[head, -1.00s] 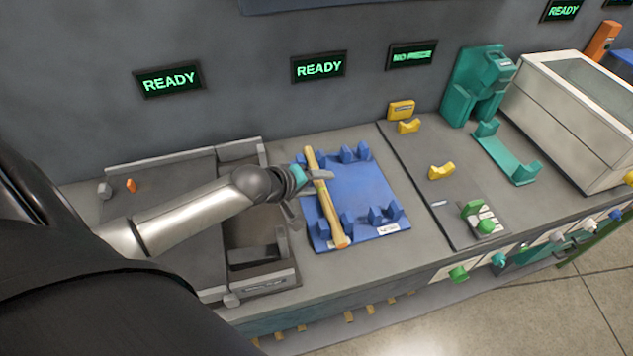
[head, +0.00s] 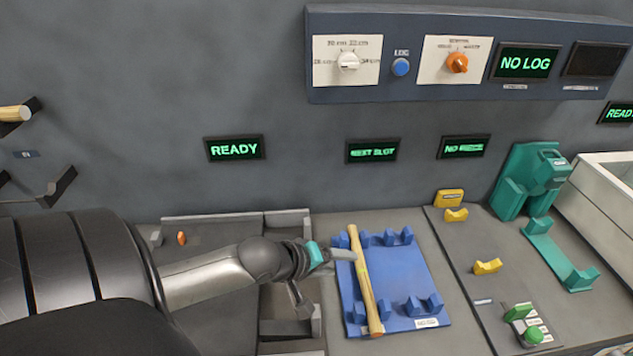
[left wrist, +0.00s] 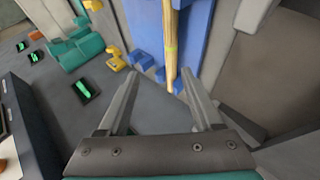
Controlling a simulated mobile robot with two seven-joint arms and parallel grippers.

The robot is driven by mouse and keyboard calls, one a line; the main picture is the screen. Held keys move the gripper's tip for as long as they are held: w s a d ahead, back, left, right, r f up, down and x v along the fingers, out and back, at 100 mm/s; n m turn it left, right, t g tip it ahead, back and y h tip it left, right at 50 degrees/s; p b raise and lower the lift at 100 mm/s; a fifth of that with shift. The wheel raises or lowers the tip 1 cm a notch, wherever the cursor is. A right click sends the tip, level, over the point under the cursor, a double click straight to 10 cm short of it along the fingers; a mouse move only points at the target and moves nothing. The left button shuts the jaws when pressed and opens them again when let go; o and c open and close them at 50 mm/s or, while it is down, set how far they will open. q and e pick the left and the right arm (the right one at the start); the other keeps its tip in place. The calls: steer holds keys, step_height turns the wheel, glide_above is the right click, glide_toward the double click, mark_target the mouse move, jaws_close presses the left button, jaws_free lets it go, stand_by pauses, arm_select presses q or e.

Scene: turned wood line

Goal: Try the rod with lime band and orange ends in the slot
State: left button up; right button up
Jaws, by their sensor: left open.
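The pale wooden rod (head: 364,282) lies lengthwise along the left side of the blue cradle board (head: 396,275). My left gripper (head: 326,282) is open and empty, just left of the rod in the head view. One finger points at the rod's upper half; I cannot tell if it touches. In the left wrist view the spread fingers (left wrist: 160,75) have the rod's end between and beyond them. I cannot tell which place is the slot. My right gripper is not in view.
A grey tray (head: 290,222) lies under and behind my left arm. Yellow cradles (head: 487,267) and a green fixture (head: 531,185) stand to the right. A control panel (head: 400,70) with knobs hangs above. A wall display (head: 373,151) has small, hard-to-read text.

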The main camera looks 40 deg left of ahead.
arm_select(q)
steer(key=d+p+v, duration=0.1)
steer(key=v, duration=0.5)
steer(key=shift+s+a+r, duration=0.25)
steer(key=shift+s+a, duration=0.1)
steer(key=shift+a, duration=0.2)
